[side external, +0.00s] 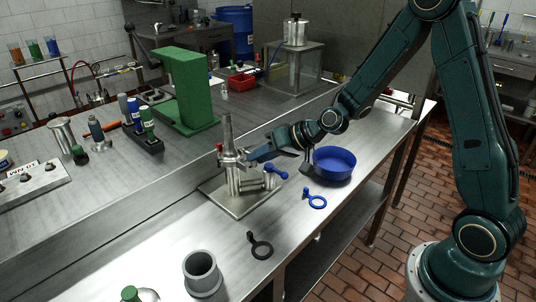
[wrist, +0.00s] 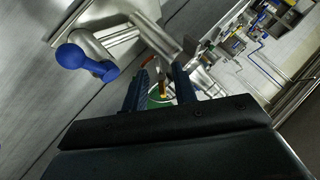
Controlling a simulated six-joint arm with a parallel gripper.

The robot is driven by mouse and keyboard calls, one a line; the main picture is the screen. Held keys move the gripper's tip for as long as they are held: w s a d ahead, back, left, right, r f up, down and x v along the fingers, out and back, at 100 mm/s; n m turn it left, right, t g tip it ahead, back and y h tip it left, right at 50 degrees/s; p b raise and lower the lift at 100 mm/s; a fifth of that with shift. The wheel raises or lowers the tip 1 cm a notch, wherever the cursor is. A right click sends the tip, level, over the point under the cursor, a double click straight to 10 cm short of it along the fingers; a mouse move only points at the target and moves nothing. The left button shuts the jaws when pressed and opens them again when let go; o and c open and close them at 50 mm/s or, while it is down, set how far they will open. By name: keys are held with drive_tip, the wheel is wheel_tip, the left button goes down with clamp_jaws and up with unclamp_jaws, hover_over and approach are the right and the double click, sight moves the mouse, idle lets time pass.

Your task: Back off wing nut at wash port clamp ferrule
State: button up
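A steel pipe assembly (side external: 227,132) stands upright on a square metal plate (side external: 240,208) on the bench. It has a clamp joint partway up, with a small red part (side external: 220,148) on its left. A blue-knobbed handle (side external: 278,170) sticks out to the right; the blue knob also shows at the left of the wrist view (wrist: 72,57). My gripper (side external: 251,157) is at the clamp height, close to the pipe's right side. In the wrist view its two dark fingers (wrist: 158,88) are apart.
A blue pan (side external: 334,170) stands just right of the assembly, under my arm. A blue ring (side external: 316,201), a black ring (side external: 261,249) and a grey cup (side external: 202,271) are near the front edge. A green press (side external: 188,85) stands behind. Bench left of the plate is clear.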

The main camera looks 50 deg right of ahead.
drive_tip(key=shift+s, duration=0.1)
drive_tip(key=v, duration=1.3)
drive_tip(key=shift+s+r, duration=0.2)
drive_tip(key=shift+s, duration=0.05)
